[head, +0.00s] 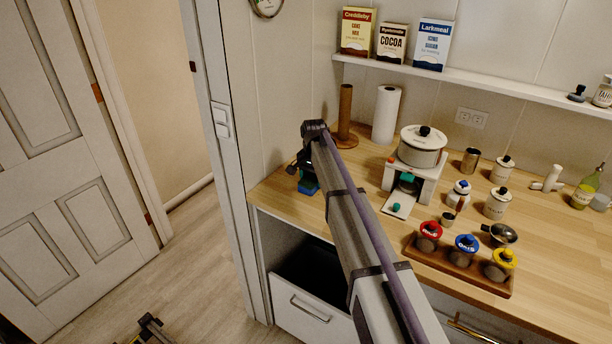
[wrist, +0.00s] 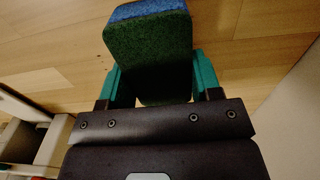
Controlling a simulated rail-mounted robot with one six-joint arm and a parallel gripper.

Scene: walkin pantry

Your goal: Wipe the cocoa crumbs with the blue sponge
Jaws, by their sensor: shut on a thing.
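My gripper (head: 303,173) is at the left end of the wooden counter. Its teal fingers (wrist: 157,80) are shut on the sponge (wrist: 148,52), one on each side. The sponge has a dark green face towards the wrist camera and a blue layer at the far edge. Its blue part also shows under the gripper in the head view (head: 309,187). I cannot tell whether the sponge touches the counter. A few tiny dark specks, possibly the cocoa crumbs (wrist: 62,72), lie on the wood left of the sponge in the wrist view. I cannot make out crumbs in the head view.
A paper towel roll (head: 386,114) and a brown upright roll (head: 346,112) stand behind. A white stand (head: 424,178) with a pot (head: 422,147) is to the right. A rack of coloured-lid jars (head: 460,264) sits near the front edge. Below, a drawer (head: 300,318) is open.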

